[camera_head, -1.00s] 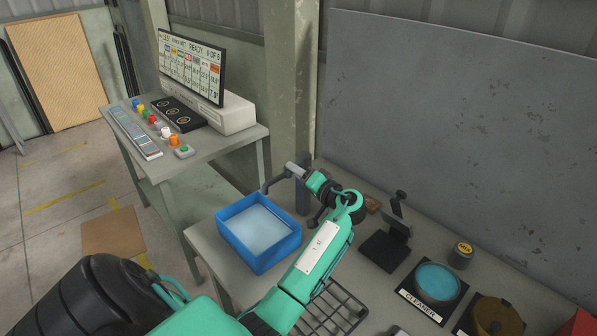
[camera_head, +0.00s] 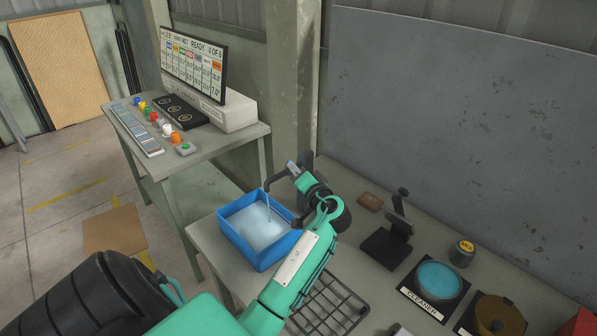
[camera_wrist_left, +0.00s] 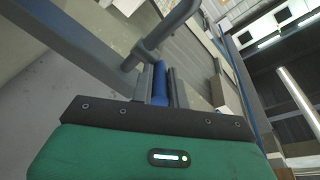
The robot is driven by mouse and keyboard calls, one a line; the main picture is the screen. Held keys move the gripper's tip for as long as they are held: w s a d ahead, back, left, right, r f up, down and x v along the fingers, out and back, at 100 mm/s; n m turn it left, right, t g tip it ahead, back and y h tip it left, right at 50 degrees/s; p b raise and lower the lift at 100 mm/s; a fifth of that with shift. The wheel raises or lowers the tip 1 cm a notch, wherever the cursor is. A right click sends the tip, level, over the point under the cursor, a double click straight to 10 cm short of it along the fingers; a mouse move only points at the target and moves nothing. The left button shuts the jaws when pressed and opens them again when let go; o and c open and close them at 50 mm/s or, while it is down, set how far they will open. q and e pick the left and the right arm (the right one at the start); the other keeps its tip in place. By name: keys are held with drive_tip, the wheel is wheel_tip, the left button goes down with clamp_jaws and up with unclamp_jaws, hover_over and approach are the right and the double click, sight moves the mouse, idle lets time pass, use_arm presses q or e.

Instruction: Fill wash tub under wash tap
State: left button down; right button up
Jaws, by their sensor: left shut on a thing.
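The blue wash tub (camera_head: 262,262) stands on the bench with pale water (camera_head: 262,230) in it. The grey wash tap (camera_head: 279,176) has its spout over the tub, and a thin stream (camera_head: 268,203) falls from it into the water. My left gripper (camera_head: 292,167) is at the tap, beside the spout and above the tub's back right side. In the left wrist view its fingers (camera_wrist_left: 164,76) are shut on a blue piece (camera_wrist_left: 160,88), which looks like the tap's handle. My arm hides part of the tap. My right gripper is not in view.
A wire rack (camera_head: 333,303) lies under my left arm. To the right are a black stand (camera_head: 388,245), a brown block (camera_head: 370,201), the cleaner dish (camera_head: 438,279) and a yellow-topped tin (camera_head: 463,253). A desk with a screen (camera_head: 193,63) stands at the back left.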

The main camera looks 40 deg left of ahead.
use_arm(q)
drive_tip(key=c, duration=1.4)
unclamp_jaws()
drive_tip(key=shift+o, duration=0.2)
drive_tip(key=shift+d, duration=0.15)
drive_tip(key=shift+s+d+f, duration=0.1)
drive_tip(key=shift+s+d, duration=0.05)
drive_tip(key=shift+d, duration=0.15)
drive_tip(key=b+v, duration=0.4)
drive_tip(key=v, duration=0.9)
drive_tip(key=shift+b, duration=0.3)
